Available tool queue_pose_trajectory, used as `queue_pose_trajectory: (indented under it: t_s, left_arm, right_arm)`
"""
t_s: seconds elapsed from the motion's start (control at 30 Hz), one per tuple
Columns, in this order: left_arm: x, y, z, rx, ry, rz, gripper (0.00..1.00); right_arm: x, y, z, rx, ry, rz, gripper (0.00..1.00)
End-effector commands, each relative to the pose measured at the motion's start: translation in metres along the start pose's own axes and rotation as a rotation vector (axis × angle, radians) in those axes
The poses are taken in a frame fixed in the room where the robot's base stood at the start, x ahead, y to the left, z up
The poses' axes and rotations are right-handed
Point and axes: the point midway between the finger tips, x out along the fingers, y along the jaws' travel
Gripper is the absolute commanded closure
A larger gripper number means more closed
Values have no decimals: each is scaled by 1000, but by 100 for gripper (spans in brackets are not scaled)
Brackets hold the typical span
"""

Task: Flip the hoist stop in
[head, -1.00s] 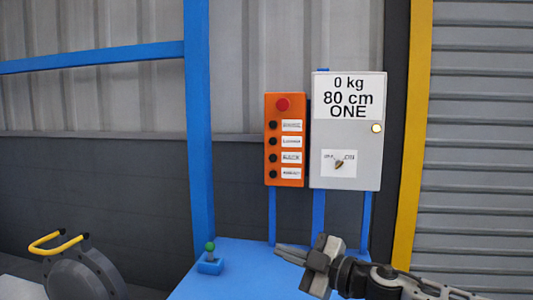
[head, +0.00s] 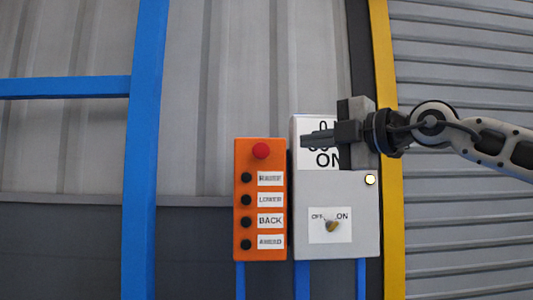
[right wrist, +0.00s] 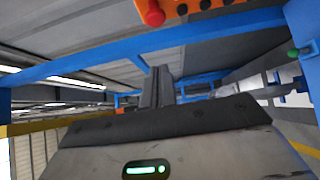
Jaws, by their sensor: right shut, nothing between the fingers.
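The red round stop button (head: 261,151) sits at the top of the orange control box (head: 240,200), standing out from its face. In the right wrist view the red button (right wrist: 151,13) shows at the top edge, on a strip of the orange box (right wrist: 193,7). My right gripper (head: 306,139) is shut and empty. In the head view it points left, in front of the grey box, to the right of the red button and a little higher, with a gap between. Its closed fingers (right wrist: 157,88) also show in the right wrist view. My left gripper is not in view.
The grey box (head: 335,190) has an OFF/ON switch (head: 331,226), a lit lamp (head: 370,179) and a sign partly hidden by my gripper. Black buttons labelled RAISE, LOWER, BACK and AHEAD line the orange box. A blue post (head: 145,150) stands to the left.

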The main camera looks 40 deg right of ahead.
Motion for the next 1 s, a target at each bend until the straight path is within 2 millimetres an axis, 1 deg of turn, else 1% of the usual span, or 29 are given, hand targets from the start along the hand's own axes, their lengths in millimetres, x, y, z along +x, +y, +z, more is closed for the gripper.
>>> queue_pose_trajectory:
  t_s: [0.13, 0.23, 0.6, 0.73, 0.77, 0.8, 1.0]
  left_arm:
    - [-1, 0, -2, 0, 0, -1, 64]
    - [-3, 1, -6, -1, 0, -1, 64]
    - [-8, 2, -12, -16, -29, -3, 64]
    - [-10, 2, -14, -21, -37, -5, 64]
    - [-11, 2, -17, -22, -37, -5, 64]
    - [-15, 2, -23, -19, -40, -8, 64]
    - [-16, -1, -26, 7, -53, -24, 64]
  right_arm:
    - [5, 0, 0, 0, 1, -2, 100]
    - [16, 1, 0, 1, 2, -4, 100]
    - [81, 1, 0, 0, 2, -7, 100]
    - [102, 1, 0, 0, 2, -6, 100]
    - [106, 2, 1, 3, 2, -5, 100]
    - [110, 5, 8, 8, 4, -3, 100]
    - [126, 2, 24, 5, 4, -1, 100]
